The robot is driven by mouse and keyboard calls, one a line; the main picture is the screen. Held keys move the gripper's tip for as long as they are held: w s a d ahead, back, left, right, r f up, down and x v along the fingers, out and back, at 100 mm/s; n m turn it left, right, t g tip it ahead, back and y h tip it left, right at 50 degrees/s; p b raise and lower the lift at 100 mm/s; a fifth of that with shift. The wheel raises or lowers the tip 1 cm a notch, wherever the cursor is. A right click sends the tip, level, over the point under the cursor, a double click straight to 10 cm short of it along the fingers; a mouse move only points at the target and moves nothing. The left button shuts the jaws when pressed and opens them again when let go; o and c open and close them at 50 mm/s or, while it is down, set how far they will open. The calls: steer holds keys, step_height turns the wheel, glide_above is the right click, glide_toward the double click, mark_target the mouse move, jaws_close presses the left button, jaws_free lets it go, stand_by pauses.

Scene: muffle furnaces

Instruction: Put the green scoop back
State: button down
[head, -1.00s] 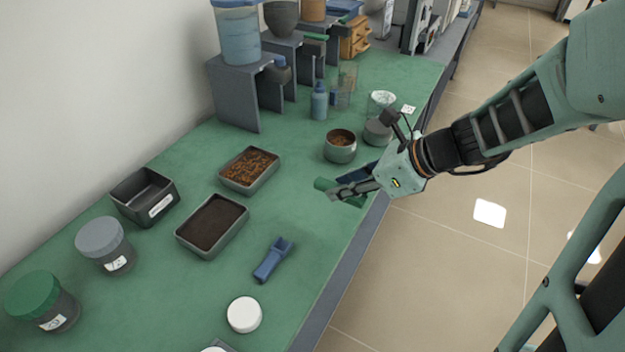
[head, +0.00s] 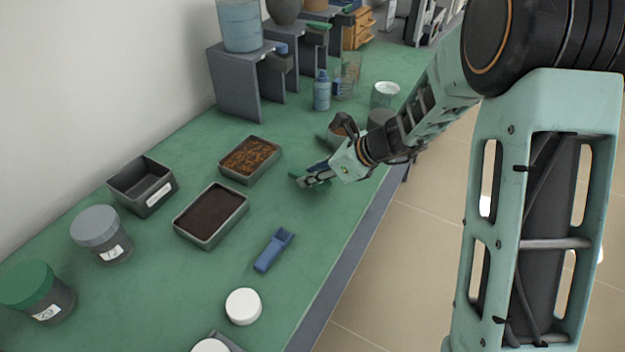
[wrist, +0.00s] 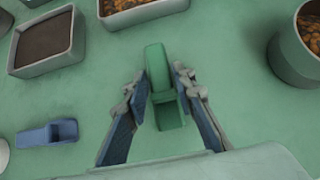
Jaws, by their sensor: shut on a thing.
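The green scoop (wrist: 160,83) is between the two fingers of my gripper (wrist: 163,90) in the wrist view, and the gripper is shut on it. In the head view my gripper (head: 310,178) is low over the bench, right of the tray of brown grains, and only a small part of the green scoop (head: 296,173) shows. I cannot tell whether the scoop touches the bench. A blue scoop (head: 273,250) lies on the bench nearer the front; it also shows at the left of the wrist view (wrist: 47,133).
A tray of dark powder (head: 211,216), a tray of brown grains (head: 249,160) and an empty dark box (head: 142,187) stand left of my gripper. Lidded jars (head: 102,236) and a white lid (head: 243,306) are nearer. A bottle (head: 322,92) and grey stands (head: 235,82) are behind.

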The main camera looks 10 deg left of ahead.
steer(key=shift+f, duration=0.65)
steer(key=shift+f, duration=0.2)
steer(key=c, duration=1.6)
jaws_free()
steer(key=shift+r, duration=0.25)
steer(key=p+v, duration=0.2)
steer(key=v, duration=1)
